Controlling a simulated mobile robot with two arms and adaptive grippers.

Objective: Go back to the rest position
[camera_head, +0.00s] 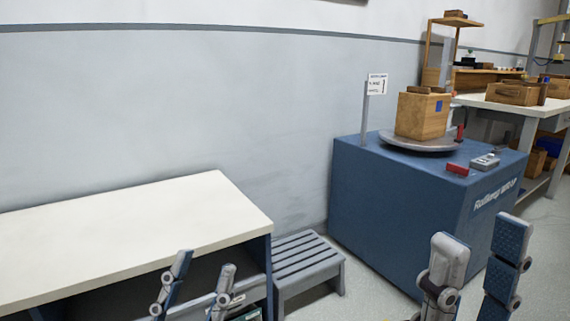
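My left gripper (198,282) shows at the bottom of the head view, in front of the white-topped table at the left. Its two fingers stand apart and nothing shows between them. My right gripper (478,262) shows at the bottom right, in front of the blue pedestal. Its two fingers are also apart, with no object between them. Both grippers point upward in the picture. The lower parts of both are cut off by the frame edge.
A white-topped table (130,232) stands at the left. A grey slatted step stool (308,262) sits between it and a blue pedestal (395,210). The pedestal bears a round turntable (455,145) with a wooden box (421,115). A workbench (535,107) with wooden boxes is at the back right.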

